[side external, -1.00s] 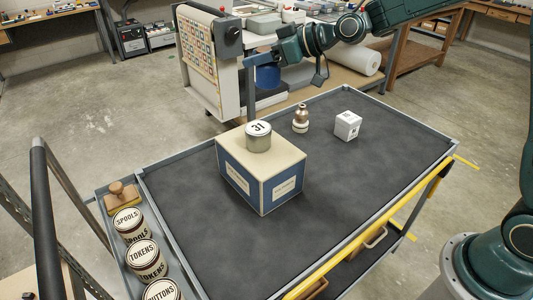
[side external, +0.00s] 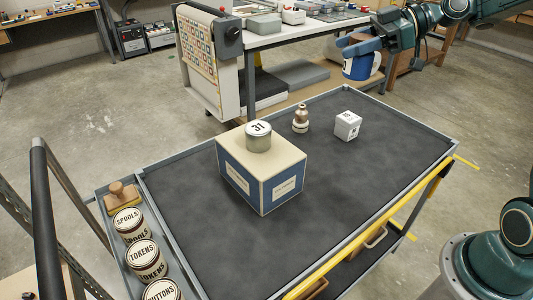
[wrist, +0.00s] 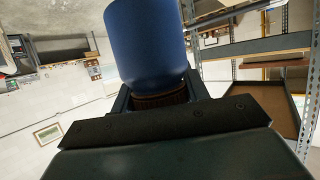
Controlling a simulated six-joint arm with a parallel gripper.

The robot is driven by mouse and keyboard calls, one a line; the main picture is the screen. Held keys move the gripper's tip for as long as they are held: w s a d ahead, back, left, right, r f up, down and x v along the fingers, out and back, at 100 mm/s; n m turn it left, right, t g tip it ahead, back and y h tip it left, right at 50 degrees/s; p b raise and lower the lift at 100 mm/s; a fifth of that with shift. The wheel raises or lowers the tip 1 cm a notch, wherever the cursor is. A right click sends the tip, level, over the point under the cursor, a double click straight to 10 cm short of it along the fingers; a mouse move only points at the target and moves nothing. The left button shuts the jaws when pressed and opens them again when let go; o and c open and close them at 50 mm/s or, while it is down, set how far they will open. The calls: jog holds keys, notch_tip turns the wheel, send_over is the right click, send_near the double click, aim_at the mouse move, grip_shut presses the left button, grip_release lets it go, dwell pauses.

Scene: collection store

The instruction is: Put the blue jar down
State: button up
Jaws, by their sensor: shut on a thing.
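The blue jar (side external: 358,66) is in my gripper (side external: 362,48), high above the far right part of the cart in the side view. A pale patch shows on the jar's side. My gripper is shut on it near its top, and the fingers hide part of it. In the wrist view the blue jar (wrist: 147,45) fills the upper middle, with a dark brown ribbed band at the gripper (wrist: 160,98). Nothing touches the jar from below.
The dark cart top (side external: 330,185) is mostly clear. On it stand a blue and cream box (side external: 262,180) carrying a tin marked 31 (side external: 258,138), a brass and white piece (side external: 300,120) and a white cube (side external: 347,126). Labelled tins (side external: 146,260) line the left side tray.

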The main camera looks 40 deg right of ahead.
notch_tip(320, 180, down, 27)
jog(key=shift+s+d, duration=0.15)
jog(key=shift+s, duration=0.15)
dwell(1.0)
jog(key=shift+f, duration=1.9)
jog(key=shift+f, duration=0.1)
jog(key=o, duration=1.1)
jog(key=shift+c, duration=0.2)
